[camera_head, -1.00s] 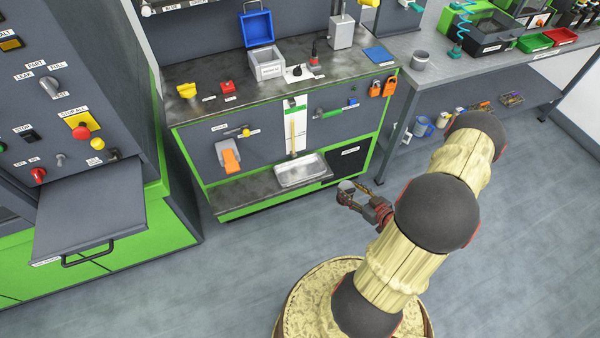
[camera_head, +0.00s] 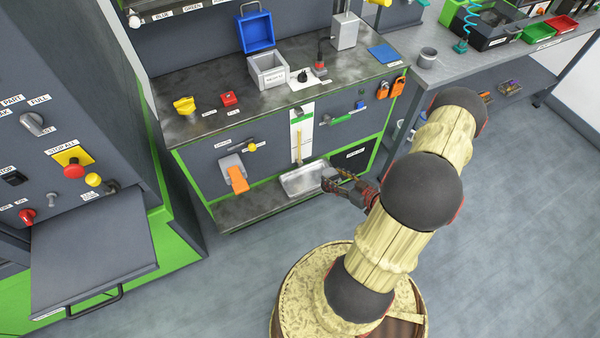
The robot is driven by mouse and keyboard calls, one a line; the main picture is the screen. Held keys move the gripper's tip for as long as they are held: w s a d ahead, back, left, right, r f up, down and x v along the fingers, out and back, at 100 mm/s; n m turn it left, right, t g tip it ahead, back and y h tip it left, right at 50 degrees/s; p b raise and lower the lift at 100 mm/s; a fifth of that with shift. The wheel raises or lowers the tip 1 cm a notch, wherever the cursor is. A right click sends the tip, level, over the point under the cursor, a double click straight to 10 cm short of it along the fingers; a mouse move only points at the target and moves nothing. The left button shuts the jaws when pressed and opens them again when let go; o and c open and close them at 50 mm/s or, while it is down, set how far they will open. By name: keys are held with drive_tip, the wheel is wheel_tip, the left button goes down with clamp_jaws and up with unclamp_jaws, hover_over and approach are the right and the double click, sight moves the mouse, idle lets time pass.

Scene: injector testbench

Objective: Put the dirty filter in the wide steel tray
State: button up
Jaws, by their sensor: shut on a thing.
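The wide steel tray (camera_head: 296,185) is shallow and silvery. It sits on the low shelf of the green-framed bench. My gripper (camera_head: 331,182) is at the tray's right end, shut on the dirty filter. The filter is a small grey round piece, now mostly hidden by the fingers and hard to separate from the tray behind it. I cannot tell whether the filter is over the tray or just in front of its right edge, nor how high above it.
The low shelf (camera_head: 245,208) is bare left of the tray. A dark panel (camera_head: 350,157) is behind my gripper. The floor in front is clear.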

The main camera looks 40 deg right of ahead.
drive_tip(key=w+d+f+b, duration=0.3)
drive_tip(key=w+f, duration=0.3)
drive_tip(key=w+d+f+b, duration=0.3)
drive_tip(key=w+f+b, duration=0.1)
drive_tip(key=w+f, duration=0.2)
drive_tip(key=shift+w+d+f, duration=0.3)
drive_tip(key=shift+w+f, duration=0.05)
drive_tip(key=shift+f, duration=0.05)
drive_tip(key=shift+f+b, duration=0.2)
drive_tip(key=shift+b, duration=0.1)
drive_tip(key=o, duration=1.7)
drive_tip(key=shift+c, duration=0.2)
drive_tip(key=shift+r, duration=0.1)
